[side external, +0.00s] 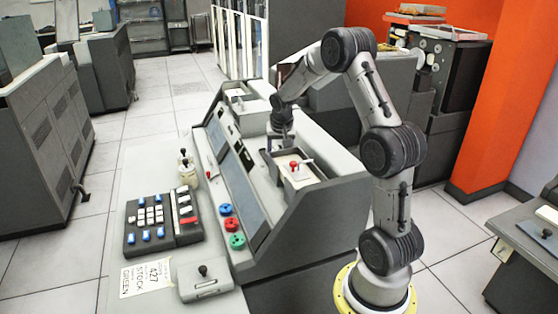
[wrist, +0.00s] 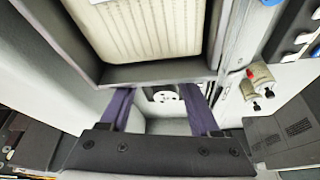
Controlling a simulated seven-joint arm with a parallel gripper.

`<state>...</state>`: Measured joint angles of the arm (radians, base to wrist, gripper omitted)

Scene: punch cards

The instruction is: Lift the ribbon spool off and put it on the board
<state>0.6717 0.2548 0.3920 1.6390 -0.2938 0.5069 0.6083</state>
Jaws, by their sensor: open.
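My gripper (side external: 284,135) is over the upper part of the grey console (side external: 230,110), beside a recessed tray. In the wrist view its two purple fingers (wrist: 160,92) are apart, with nothing held between them. Blue, red and green round pieces (side external: 231,224) sit in a row on the console's front. I cannot tell which surface is the board.
A black keypad (side external: 160,217), a paper sign (side external: 146,278) and a grey box with a black knob (side external: 205,279) lie on the desk. Pale jars (side external: 187,172) stand near the console. A tray of cards (wrist: 140,25) lies close to the fingers. A red knob (side external: 294,165) is in the recess.

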